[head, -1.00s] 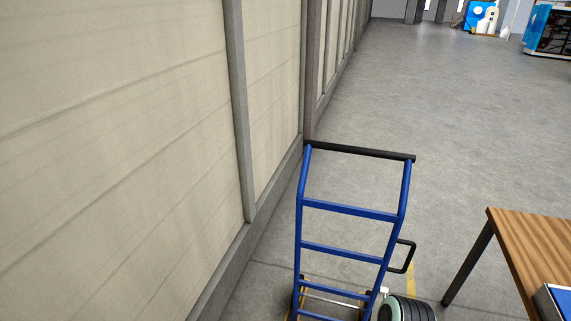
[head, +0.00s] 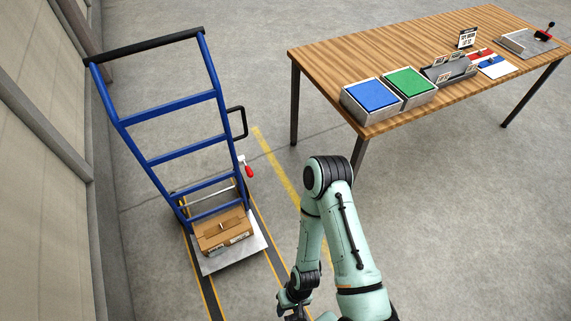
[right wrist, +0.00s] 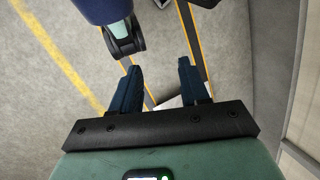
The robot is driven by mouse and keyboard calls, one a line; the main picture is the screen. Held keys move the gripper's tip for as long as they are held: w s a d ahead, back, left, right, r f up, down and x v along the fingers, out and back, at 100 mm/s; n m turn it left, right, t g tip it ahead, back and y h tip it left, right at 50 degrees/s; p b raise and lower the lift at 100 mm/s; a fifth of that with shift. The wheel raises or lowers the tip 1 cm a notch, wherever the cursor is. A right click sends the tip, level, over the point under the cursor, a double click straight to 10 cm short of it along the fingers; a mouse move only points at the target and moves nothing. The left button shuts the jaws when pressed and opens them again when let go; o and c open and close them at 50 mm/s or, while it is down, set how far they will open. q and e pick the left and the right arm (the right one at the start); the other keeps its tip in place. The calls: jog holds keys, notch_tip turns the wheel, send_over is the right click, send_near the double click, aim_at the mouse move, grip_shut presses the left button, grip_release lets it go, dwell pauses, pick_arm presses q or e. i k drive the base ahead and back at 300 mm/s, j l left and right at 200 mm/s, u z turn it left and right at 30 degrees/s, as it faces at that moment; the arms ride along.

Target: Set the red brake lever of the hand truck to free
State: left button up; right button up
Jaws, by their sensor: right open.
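The blue hand truck (head: 181,149) stands upright at the left in the head view, with a black top handle and a black side loop. Its red brake lever (head: 248,171) sits on the right side below the loop, its red grip pointing down and slightly right from a pale pivot. I cannot read any setting mark. My right gripper (head: 293,308) is at the bottom edge, nearer to me than the lever and apart from it. In the right wrist view the right gripper (right wrist: 160,88) is open, with nothing between its fingers. My left gripper is not in view.
A cardboard box (head: 224,231) rests on the truck's toe plate (head: 255,246). A wooden table (head: 330,60) with a blue bin (head: 370,94), a green bin (head: 411,84) and other items stands at the right. A wall (head: 45,190) runs along the left. Floor between truck and table is clear.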

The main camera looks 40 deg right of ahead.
aim_at(241, 159)
jog(key=k+z, duration=0.1)
jog(key=z, duration=0.7)
jog(key=i+j+z, duration=0.2)
jog(key=i, duration=0.55)
jog(key=l+u, duration=0.1)
jog(key=l, duration=0.1)
